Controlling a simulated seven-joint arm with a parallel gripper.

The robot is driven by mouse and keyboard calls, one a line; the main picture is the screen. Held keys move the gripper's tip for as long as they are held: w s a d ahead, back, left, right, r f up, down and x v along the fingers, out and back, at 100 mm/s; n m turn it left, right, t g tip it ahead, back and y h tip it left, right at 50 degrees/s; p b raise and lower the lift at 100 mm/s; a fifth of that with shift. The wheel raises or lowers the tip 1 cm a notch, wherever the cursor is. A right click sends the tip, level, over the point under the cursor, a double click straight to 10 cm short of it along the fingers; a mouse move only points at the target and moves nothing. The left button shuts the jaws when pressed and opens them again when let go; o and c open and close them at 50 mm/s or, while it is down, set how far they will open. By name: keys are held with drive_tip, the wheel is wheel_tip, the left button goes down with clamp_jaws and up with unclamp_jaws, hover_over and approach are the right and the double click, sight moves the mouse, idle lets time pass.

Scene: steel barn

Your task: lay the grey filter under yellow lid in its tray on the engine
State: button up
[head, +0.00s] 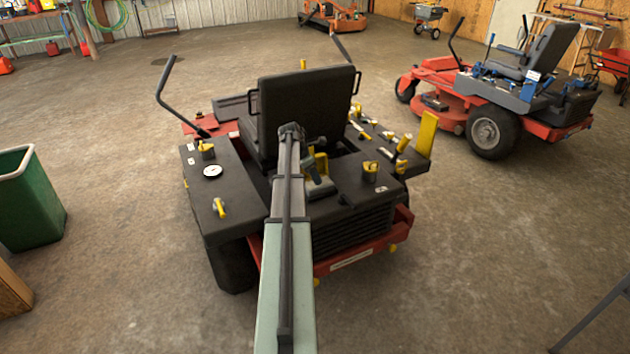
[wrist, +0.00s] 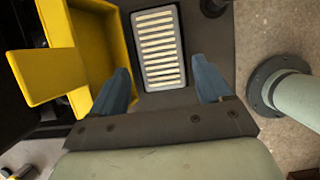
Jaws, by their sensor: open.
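The grey filter (wrist: 160,46), a grey frame with pale pleats, lies on a dark surface in the wrist view. My gripper (wrist: 162,80) is open; its two blue fingers are spread, with the filter ahead of the gap between them. I cannot tell how far above the filter they are. Left of the filter is an open yellow tray (wrist: 86,30), with a yellow lid (wrist: 40,76) standing off its left side. In the head view, yellow parts (head: 321,162) show by my gripper (head: 318,185) behind the seat. I cannot make out the filter there.
The mower's black seat (head: 304,110) stands just beyond my arm. Yellow-capped fittings (head: 370,170) and an upright yellow panel (head: 427,133) are on the right. A green bin (head: 30,200) stands left; another mower (head: 510,95) is back right. Floor between is clear.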

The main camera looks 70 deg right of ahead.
drive_tip(key=v, duration=0.6)
drive_tip(key=shift+r, duration=0.4)
drive_tip(key=shift+w+a, duration=0.2)
